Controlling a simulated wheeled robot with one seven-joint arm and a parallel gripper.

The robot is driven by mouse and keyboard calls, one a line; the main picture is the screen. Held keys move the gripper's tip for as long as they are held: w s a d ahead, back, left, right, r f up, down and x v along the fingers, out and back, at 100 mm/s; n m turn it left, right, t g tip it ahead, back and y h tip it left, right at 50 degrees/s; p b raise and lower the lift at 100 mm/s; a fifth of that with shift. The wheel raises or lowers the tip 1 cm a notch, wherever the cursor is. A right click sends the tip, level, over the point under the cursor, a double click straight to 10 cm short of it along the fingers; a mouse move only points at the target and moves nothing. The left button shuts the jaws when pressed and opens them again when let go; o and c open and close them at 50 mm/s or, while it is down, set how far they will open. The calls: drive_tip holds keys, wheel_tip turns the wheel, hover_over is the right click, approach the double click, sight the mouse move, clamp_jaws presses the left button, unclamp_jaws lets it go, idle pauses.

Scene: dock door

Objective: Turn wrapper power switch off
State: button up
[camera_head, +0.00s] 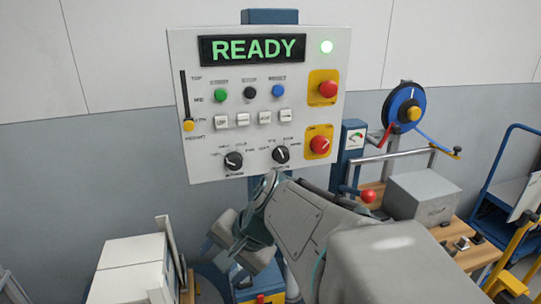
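My arm reaches in from the lower right. My gripper (238,243) appears below the panel, apart from the red knob. Its fingers are not clear, so I cannot tell its opening.
Two black selector knobs (233,161) (281,154), small buttons and a slider (188,126) share the panel. Right of it are a blue reel (405,109), a red ball handle (368,196) and a grey box (423,198) on a wooden bench. White boxes (128,268) stand at lower left.

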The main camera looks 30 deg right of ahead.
drive_tip(key=w+d+m+t+b, duration=0.2)
drive_tip(key=w+d+m+t, duration=0.15)
drive_tip(key=d+m, duration=0.35)
drive_tip(key=m+t+h+b, duration=0.6)
drive_tip(key=m+t+h, duration=0.35)
drive_tip(key=m, duration=1.15)
approach(323, 149)
drive_tip(key=shift+g, duration=0.5)
drive_tip(key=x, duration=0.9)
drive_tip(key=shift+w+a+r+p, duration=0.1)
drive_tip(key=shift+w+r+p, duration=0.05)
drive_tip(key=shift+r+p, duration=0.25)
drive_tip(key=c, duration=1)
